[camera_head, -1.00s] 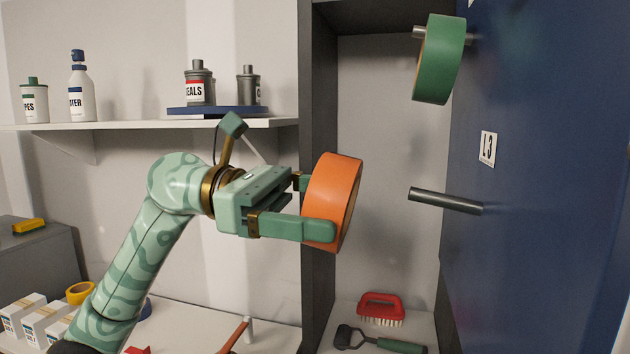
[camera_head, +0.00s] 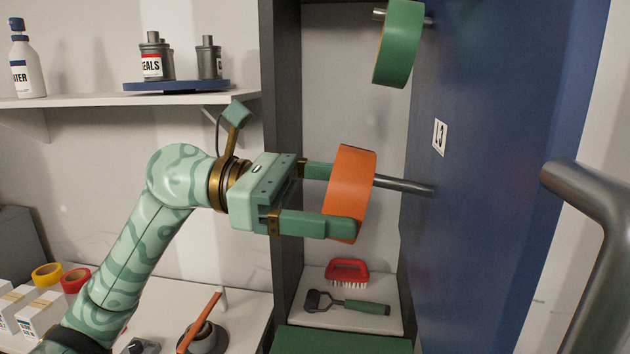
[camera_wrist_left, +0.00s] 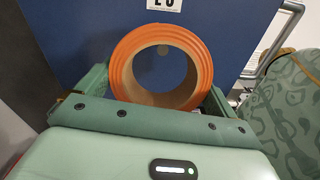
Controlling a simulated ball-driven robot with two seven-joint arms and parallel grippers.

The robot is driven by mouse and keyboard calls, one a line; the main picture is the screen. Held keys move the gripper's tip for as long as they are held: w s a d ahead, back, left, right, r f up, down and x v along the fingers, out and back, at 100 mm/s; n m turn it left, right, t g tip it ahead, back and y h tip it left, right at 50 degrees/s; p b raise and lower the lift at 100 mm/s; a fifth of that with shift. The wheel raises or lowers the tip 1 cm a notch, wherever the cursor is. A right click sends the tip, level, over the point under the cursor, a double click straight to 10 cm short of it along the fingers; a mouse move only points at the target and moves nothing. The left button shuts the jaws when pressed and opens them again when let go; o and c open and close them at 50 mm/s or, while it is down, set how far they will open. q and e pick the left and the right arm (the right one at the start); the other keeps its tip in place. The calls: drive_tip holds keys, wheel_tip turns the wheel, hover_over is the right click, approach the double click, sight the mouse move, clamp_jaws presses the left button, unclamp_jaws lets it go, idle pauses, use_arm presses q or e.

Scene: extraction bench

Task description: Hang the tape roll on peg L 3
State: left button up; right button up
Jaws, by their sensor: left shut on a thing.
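The orange tape roll (camera_head: 352,190) is in my left gripper (camera_head: 334,200), which is shut on it across its rim. The roll stands on edge, well above the cabinet floor. Peg L 3 (camera_head: 405,186) is a grey rod sticking out to the left from the blue panel below the L3 label (camera_head: 439,137). Its free end is hidden by the roll in the head view. In the left wrist view, the roll (camera_wrist_left: 203,65) faces the panel, and a small round shape, perhaps the peg's end, shows through its hole. I cannot tell whether the tip has entered. My right gripper is out of view.
A green tape roll (camera_head: 399,45) hangs on the peg above. A grey handle (camera_head: 600,215) stands out at the right. A red brush (camera_head: 347,271) and a green-handled tool (camera_head: 360,305) lie on the cabinet floor. The cabinet's dark side wall (camera_head: 283,120) is behind my gripper.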

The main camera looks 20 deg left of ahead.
use_arm(q)
drive_tip(key=shift+p+x, duration=1.3)
drive_tip(key=shift+x, duration=0.55)
drive_tip(key=shift+w+d+f+b, duration=0.15)
drive_tip(key=shift+d+f+b, duration=0.35)
drive_tip(key=shift+d+b, duration=0.05)
drive_tip(key=o, duration=0.7)
